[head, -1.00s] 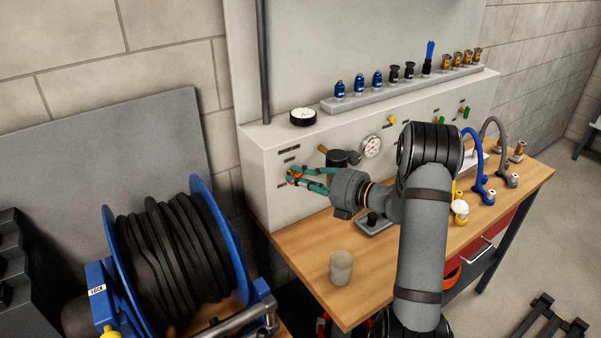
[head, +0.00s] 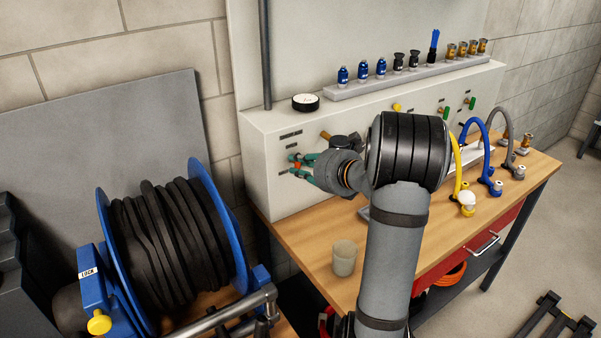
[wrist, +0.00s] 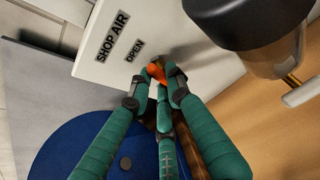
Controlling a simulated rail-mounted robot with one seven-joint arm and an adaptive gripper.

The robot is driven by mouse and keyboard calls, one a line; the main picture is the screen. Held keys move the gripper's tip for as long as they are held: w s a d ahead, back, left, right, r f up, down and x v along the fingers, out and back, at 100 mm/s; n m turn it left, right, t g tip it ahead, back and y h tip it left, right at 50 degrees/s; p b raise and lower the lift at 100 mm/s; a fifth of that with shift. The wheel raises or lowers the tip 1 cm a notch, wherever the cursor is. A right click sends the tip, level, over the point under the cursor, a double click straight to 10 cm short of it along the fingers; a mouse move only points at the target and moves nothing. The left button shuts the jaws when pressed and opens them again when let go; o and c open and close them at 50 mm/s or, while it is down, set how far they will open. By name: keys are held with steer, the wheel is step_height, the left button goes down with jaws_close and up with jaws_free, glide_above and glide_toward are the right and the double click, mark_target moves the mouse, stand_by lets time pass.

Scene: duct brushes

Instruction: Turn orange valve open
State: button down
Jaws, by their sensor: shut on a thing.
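The orange valve (wrist: 156,71) is a small handle on the pale panel front, just below the labels "SHOP AIR" and "OPEN" in the wrist view. In the head view the valve (head: 297,165) shows only as a small orange patch between the green fingers. My gripper (wrist: 160,76) has green fingers shut on the valve handle, with the fingertips covering part of it. In the head view my gripper (head: 296,166) reaches the left end of the panel from the right. The handle's exact angle is hard to tell because the fingers hide much of it.
The light panel box (head: 258,150) stands on a wooden bench (head: 400,262). A dark cylinder (wrist: 235,30) sticks out close to the right of my fingers. A blue hose reel (head: 215,215) stands at the left.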

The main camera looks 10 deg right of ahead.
steer(key=shift+a+n+h+b, duration=0.1)
steer(key=shift+n+h+b, duration=0.5)
steer(key=shift+b, duration=0.4)
steer(key=c, duration=1.6)
jaws_free()
steer(key=shift+c, duration=0.2)
steer(key=shift+s, duration=0.1)
steer(key=v, duration=1.2)
steer(key=shift+f, duration=0.2)
steer(key=x, duration=1.2)
steer(key=shift+r, duration=0.15)
